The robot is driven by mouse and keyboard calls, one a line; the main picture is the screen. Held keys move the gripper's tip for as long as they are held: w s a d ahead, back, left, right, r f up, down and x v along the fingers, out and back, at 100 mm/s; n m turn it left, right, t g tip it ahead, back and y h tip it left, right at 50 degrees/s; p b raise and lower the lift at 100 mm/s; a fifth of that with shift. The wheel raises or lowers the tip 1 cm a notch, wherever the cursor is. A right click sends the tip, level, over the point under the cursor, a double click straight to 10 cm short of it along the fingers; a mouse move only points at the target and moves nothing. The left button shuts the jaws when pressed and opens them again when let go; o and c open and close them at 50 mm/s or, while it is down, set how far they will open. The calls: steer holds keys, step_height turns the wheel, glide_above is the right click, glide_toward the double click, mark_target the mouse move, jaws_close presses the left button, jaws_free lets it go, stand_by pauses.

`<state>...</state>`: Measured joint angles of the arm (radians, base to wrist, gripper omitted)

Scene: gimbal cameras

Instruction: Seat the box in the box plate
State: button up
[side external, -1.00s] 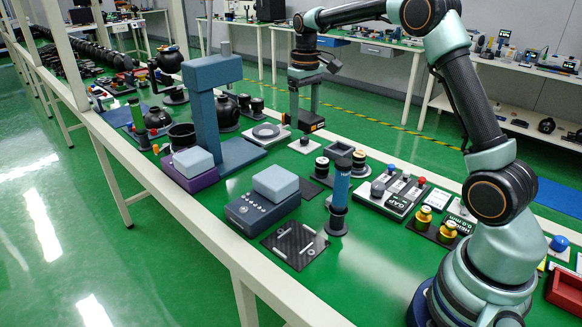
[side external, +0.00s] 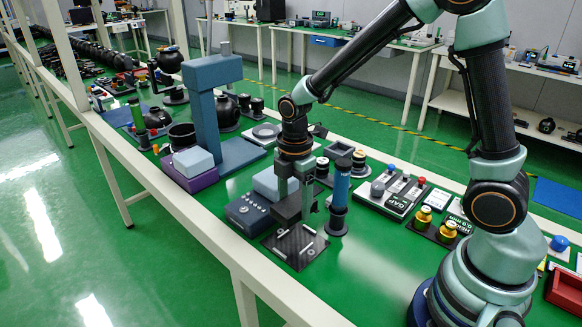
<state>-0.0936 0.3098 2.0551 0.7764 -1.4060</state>
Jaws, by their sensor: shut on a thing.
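My gripper (side external: 294,203) points down near the middle of the bench, shut on a dark grey box (side external: 286,211). The box hangs low between the fingers, over or just behind the back edge of a dark patterned plate with light strips (side external: 296,247), which looks like the box plate. I cannot tell whether the box touches the plate. The fingers hide part of the box.
A blue cylinder on a dark base (side external: 339,200) stands close to the right of my gripper. A blue-grey unit with knobs (side external: 247,212) and a pale blue block (side external: 266,184) are close on the left. Green bench is clear in front right.

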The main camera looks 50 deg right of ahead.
steer(key=shift+s+a+f+n, duration=0.2)
steer(key=shift+s+a+n, duration=0.05)
steer(key=shift+s+n, duration=0.2)
glide_above(295, 242)
steer(key=shift+s+f, duration=0.1)
steer(key=shift+f, duration=2.8)
steer(key=shift+f, duration=0.8)
steer(key=shift+r, duration=0.2)
steer(key=shift+r, duration=0.3)
steer(key=shift+f, duration=0.3)
stand_by(1.2)
steer(key=shift+r, duration=0.3)
